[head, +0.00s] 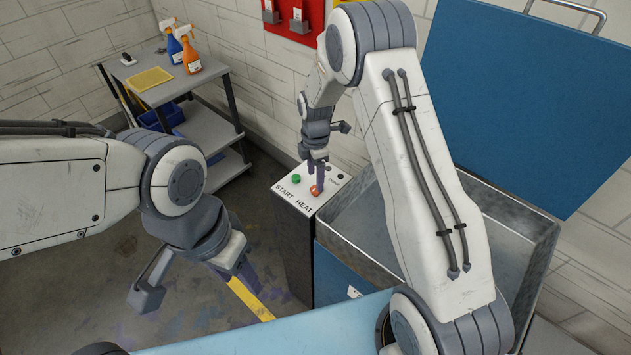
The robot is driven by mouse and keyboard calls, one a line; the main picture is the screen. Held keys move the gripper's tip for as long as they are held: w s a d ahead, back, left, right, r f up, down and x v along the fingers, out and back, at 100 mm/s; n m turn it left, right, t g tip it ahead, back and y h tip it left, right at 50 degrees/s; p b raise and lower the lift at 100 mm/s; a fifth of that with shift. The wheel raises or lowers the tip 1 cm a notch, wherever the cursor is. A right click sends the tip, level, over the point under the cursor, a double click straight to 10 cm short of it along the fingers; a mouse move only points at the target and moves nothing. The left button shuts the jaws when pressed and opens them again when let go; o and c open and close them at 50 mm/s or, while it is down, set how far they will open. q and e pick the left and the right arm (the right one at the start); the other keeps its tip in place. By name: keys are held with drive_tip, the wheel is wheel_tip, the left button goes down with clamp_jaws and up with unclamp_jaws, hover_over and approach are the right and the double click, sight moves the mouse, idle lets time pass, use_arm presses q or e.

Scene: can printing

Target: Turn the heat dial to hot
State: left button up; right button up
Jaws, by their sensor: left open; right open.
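The heat dial (315,191) is a small red-orange knob on top of the control box (298,206), beside the printed word HEAT. My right gripper (316,186) points down at the dial from above, its fingers at or just over it. The fingers partly cover the dial, so its setting and whether they touch it cannot be told. My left gripper (205,290) is open and empty over the floor at the lower left, well away from the box.
A green START button (296,179) sits left of the dial. A metal bin with a raised blue lid (520,95) stands right of the box. Floor between is free.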

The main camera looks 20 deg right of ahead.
sight(315, 188)
drive_tip(key=shift+f+p, duration=0.35)
drive_tip(key=shift+f, duration=1.8)
clamp_jaws()
